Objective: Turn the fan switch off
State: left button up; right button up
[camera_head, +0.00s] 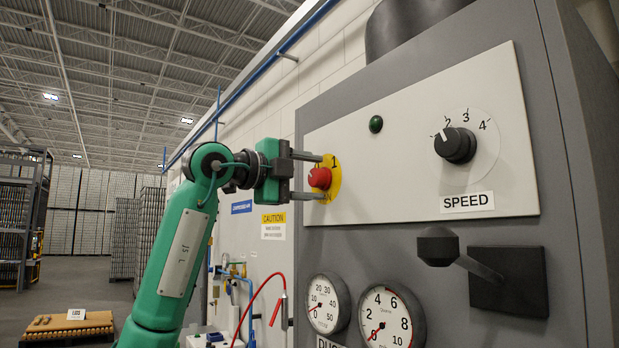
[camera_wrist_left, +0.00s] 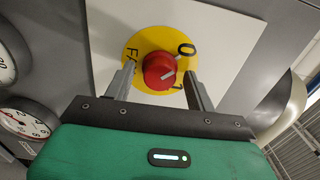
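The fan switch is a red round knob (camera_head: 319,178) on a yellow disc (camera_head: 334,178) at the left end of the pale control panel (camera_head: 420,150). In the left wrist view the red knob (camera_wrist_left: 158,72) has a white mark toward its right side, and the yellow disc (camera_wrist_left: 133,54) bears "0", "1" and a partly hidden "FAN" label. My left gripper (camera_head: 323,177) is open, with one finger on each side of the knob. In the left wrist view the fingers look apart from the knob, with gaps on both sides. My right gripper is not in view.
Right of the switch are a green lamp (camera_head: 376,124) and a black speed dial (camera_head: 455,145). Below the panel are a black lever (camera_head: 438,247) and two round gauges (camera_head: 325,303). A red hose (camera_head: 268,285) hangs at the wall.

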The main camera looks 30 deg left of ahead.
pick_arm(q)
jog(key=shift+s+a+f+b, duration=0.1)
jog(key=shift+s+a+b, duration=0.05)
jog(key=shift+s+b, duration=0.25)
jog(key=b+v, duration=0.4)
jog(key=v, duration=0.9)
jog(key=shift+a, duration=0.1)
